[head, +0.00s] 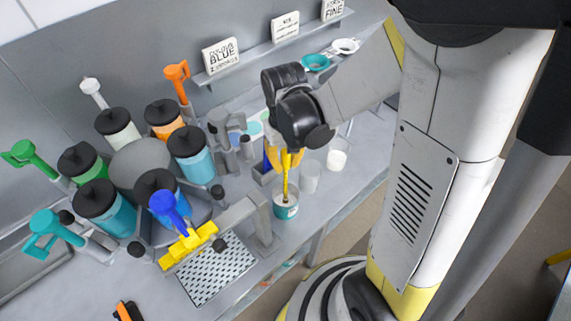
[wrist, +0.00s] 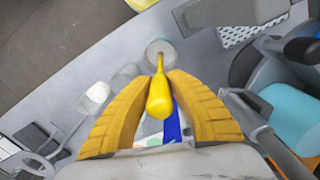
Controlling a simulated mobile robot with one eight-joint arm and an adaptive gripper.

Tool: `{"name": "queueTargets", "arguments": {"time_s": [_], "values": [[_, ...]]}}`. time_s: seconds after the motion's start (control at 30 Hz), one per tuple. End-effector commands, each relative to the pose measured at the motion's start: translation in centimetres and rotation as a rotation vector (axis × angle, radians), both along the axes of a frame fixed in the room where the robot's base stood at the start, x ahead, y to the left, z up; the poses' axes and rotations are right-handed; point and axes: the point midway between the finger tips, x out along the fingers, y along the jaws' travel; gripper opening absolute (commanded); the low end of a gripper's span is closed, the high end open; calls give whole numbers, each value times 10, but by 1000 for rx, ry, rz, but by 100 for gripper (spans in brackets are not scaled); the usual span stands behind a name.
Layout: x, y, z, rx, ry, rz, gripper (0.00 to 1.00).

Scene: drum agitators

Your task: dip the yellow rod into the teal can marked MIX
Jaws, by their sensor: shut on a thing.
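My gripper (head: 284,160) is shut on the yellow rod (head: 286,186) and holds it pointing down near the front edge of the counter. In the wrist view the rod's rounded yellow handle (wrist: 160,97) sits between my yellow fingers (wrist: 160,105). The teal can (head: 286,212) with a white label stands on the counter right below the rod. The rod's lower end reaches the can's mouth in the head view. In the wrist view the rod's far end overlaps the can's round opening (wrist: 158,48). I cannot tell how deep the tip is.
Several coloured canisters (head: 190,155) surround a grey drum. A shelf with signs (head: 221,56) runs behind.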

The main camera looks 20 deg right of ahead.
Motion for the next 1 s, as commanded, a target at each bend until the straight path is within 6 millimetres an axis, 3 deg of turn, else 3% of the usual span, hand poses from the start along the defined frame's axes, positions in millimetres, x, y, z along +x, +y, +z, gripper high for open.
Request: {"name": "queueTargets", "arguments": {"time_s": [0.03, 0.5, 0.63, 1.0], "values": [[0, 0, 16, 0, 0, 0, 0], [0, 0, 95, 0, 0, 0, 0], [0, 0, 104, 0, 0, 0, 0], [0, 0, 102, 0, 0, 0, 0]]}}
